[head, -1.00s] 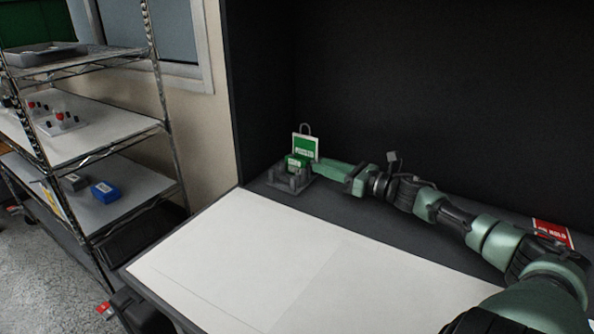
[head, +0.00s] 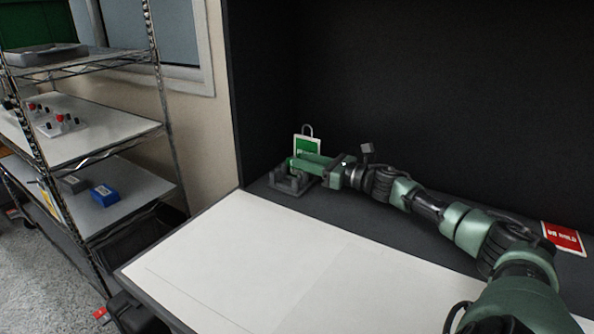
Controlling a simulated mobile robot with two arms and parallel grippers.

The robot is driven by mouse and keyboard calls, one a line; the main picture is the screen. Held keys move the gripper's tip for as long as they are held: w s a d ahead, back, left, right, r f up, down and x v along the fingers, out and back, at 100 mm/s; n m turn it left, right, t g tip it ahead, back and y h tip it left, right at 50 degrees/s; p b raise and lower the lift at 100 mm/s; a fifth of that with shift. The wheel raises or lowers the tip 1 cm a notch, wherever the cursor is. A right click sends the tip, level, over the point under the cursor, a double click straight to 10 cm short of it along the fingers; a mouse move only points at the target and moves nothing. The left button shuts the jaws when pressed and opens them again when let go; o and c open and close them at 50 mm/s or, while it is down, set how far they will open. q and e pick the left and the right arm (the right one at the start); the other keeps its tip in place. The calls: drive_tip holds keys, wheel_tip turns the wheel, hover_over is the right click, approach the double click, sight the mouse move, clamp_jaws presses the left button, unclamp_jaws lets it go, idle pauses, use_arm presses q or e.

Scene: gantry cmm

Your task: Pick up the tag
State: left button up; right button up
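A green and white tag (head: 307,144) with a grey loop on top stands upright at the back left of the dark bench ledge, against the dark wall. A small dark grey holder (head: 287,185) sits on the ledge just in front of it. My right gripper (head: 298,163) reaches in from the right, over the holder and in front of the tag's lower part. Its fingers are small and overlap the holder, so I cannot tell whether they are open or shut, or touching anything. My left gripper is not in view.
A red and white tag marked HOLD (head: 563,238) lies at the right of the ledge. A white mat (head: 250,265) covers the clear bench top. A wire shelf rack (head: 160,130) stands left, with a blue box (head: 104,194) and a grey box (head: 73,184).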

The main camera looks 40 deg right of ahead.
drive_tip(key=x, duration=0.3)
drive_tip(key=shift+w+a, duration=0.15)
drive_tip(key=shift+a, duration=0.15)
drive_tip(key=shift+x, duration=0.85)
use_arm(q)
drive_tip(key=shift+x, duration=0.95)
use_arm(e)
drive_tip(key=shift+f, duration=0.15)
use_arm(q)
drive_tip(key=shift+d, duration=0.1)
use_arm(e)
clamp_jaws()
